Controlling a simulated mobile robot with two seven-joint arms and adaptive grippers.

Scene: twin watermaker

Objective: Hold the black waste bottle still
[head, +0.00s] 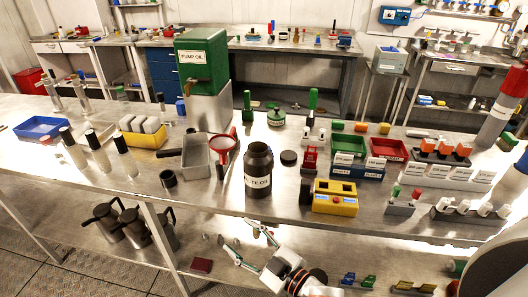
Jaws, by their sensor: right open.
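The black waste bottle (258,160) stands upright near the front edge of the steel bench. Its white label, partly readable, ends in "TE OIL", and its mouth is open. A black round cap (289,158) lies on the bench to its right. My right gripper (238,231) is open and empty, its fingers spread. It shows below the bottle in the picture, in front of the bench edge, and does not touch the bottle. My left gripper is not in view.
A red funnel (222,146) and a grey metal tray (196,157) stand left of the bottle. A yellow box (336,198) and a red device (309,158) stand to its right. A green pump oil container (202,58) is behind. Bench edge (215,206) lies in front.

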